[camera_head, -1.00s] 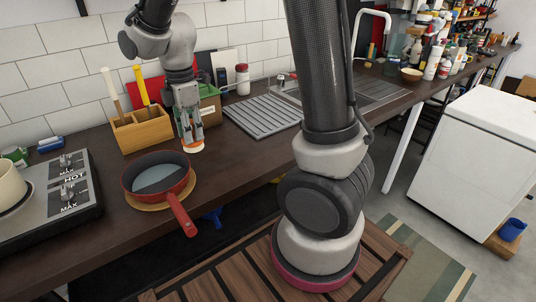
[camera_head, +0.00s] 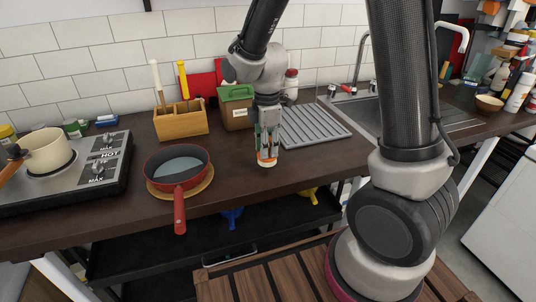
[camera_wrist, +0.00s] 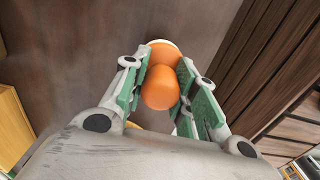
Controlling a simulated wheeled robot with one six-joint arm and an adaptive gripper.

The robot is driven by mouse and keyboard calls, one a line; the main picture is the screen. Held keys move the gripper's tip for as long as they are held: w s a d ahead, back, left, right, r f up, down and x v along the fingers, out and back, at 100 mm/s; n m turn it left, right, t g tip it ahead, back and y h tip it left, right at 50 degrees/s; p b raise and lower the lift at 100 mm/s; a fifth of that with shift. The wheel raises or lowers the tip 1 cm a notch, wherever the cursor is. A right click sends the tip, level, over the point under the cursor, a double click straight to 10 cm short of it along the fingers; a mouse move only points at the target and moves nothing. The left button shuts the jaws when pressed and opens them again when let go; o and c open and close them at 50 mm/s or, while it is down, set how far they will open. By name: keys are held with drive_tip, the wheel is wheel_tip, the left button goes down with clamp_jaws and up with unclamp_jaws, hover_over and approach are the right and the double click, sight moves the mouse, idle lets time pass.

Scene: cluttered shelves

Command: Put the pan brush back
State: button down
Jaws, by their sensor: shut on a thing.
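The pan brush (camera_head: 268,162) has an orange knob handle and a pale white underside. My gripper (camera_head: 267,140) points down and is shut on it, low over the dark counter between the pan and the drainer. I cannot tell whether the underside touches the counter. In the wrist view, the orange knob of the pan brush (camera_wrist: 161,88) sits between the green-padded fingers of my gripper (camera_wrist: 162,84), with part of its pale rim showing beyond.
A red pan (camera_head: 176,168) stands to the left on a round wooden trivet. Behind it is a wooden utensil holder (camera_head: 181,122). A green-lidded bin (camera_head: 236,108) stands close behind my gripper. A ridged drainer (camera_head: 312,126) lies to the right. Counter front right of the pan is clear.

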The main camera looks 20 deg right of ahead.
drive_tip(key=shift+f, duration=1.35)
drive_tip(key=c, duration=1.1)
unclamp_jaws()
drive_tip(key=shift+f, duration=0.15)
